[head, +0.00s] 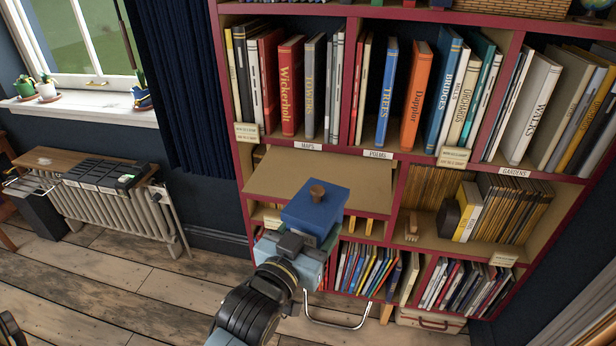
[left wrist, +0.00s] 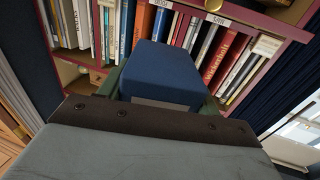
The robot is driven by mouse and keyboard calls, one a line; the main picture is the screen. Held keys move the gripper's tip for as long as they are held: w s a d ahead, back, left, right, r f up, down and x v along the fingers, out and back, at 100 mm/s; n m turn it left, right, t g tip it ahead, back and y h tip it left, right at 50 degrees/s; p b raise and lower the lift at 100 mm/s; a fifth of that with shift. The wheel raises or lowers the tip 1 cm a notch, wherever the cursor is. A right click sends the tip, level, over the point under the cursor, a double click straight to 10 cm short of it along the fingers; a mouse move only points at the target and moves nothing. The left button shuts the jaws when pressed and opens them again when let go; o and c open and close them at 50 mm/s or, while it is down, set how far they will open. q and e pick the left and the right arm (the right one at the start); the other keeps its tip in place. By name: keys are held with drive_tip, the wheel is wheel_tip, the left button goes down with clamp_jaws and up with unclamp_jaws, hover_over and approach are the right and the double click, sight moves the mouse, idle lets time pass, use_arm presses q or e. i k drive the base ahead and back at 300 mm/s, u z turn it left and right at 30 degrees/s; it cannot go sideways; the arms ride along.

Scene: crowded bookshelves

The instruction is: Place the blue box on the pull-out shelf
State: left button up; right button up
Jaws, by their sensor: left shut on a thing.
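The blue box (head: 317,207) has a brown knob on its top. My left gripper (head: 312,234) is shut on it and holds it upright at the front of the bookcase. The left wrist view shows the blue box (left wrist: 163,72) between the green fingers. The pull-out shelf (head: 285,176) is a bare tan board under the "Maps" and "Poems" labels. In the head view the box overlaps the board's front edge; I cannot tell whether they touch. My right gripper is not in view.
Books (head: 290,85) fill the row above the board. A dark rounded object (head: 446,218) and yellow books stand right of it. Colourful books (head: 365,268) fill the row below. A curved metal rail (head: 338,322) is low in front. A radiator (head: 125,205) is at left.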

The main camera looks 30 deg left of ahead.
sight(281, 177)
drive_tip(key=z, duration=0.5)
drive_tip(key=k, duration=0.6)
drive_tip(key=z, duration=0.45)
drive_tip(key=i, duration=0.7)
drive_tip(key=u, duration=1.15)
drive_tip(key=i, duration=0.85)
drive_tip(key=u, duration=0.95)
